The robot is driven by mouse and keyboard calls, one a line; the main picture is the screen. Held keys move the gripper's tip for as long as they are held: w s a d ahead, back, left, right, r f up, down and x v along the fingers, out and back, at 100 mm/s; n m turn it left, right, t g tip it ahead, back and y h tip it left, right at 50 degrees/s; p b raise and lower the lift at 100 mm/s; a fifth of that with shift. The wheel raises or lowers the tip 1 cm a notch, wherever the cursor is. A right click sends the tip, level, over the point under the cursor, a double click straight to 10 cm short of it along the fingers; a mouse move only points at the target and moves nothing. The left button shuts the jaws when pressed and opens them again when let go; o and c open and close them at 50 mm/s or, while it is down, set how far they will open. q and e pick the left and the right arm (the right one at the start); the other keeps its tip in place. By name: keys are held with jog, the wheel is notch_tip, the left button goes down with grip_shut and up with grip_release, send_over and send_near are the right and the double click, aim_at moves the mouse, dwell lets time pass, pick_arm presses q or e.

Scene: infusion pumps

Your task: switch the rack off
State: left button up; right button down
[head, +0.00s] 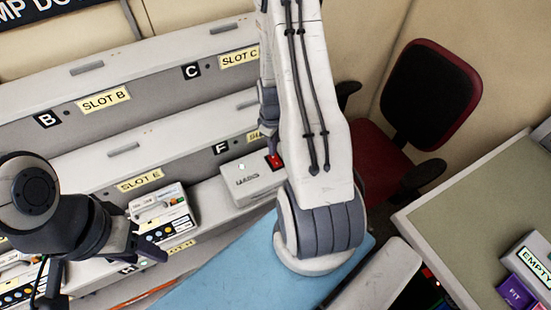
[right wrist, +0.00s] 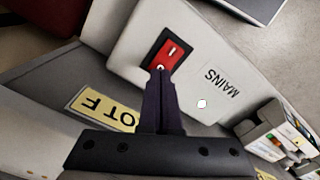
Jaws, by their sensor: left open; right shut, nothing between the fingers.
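The white MAINS box (head: 255,178) sits on the rack's lower ledge, with a red rocker switch (head: 274,161) at its right end. In the right wrist view the red switch (right wrist: 165,53) sits in a black frame, with a white mark on its upper part. A small pale round lamp (right wrist: 202,104) is beside the MAINS lettering. My right gripper (right wrist: 160,74) is shut and empty, its fingertips at the switch's near end; I cannot tell whether they touch. In the head view my right arm partly hides it. My left gripper (head: 148,250) is open, near a pump at the lower left.
The rack (head: 160,60) has labelled slots B, C, E and F. A pump (head: 165,215) stands below slot E. A blue surface (head: 225,280) lies in front. A red chair (head: 430,100) and a table (head: 470,215) with an EMPTY box (head: 530,260) are at the right.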

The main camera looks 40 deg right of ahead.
jog(key=shift+f+b, duration=0.7)
jog(key=shift+f, duration=0.25)
dwell(0.3)
jog(key=shift+r, duration=0.1)
notch_tip(320, 180, up, 7)
jog(key=p, duration=0.6)
dwell(0.6)
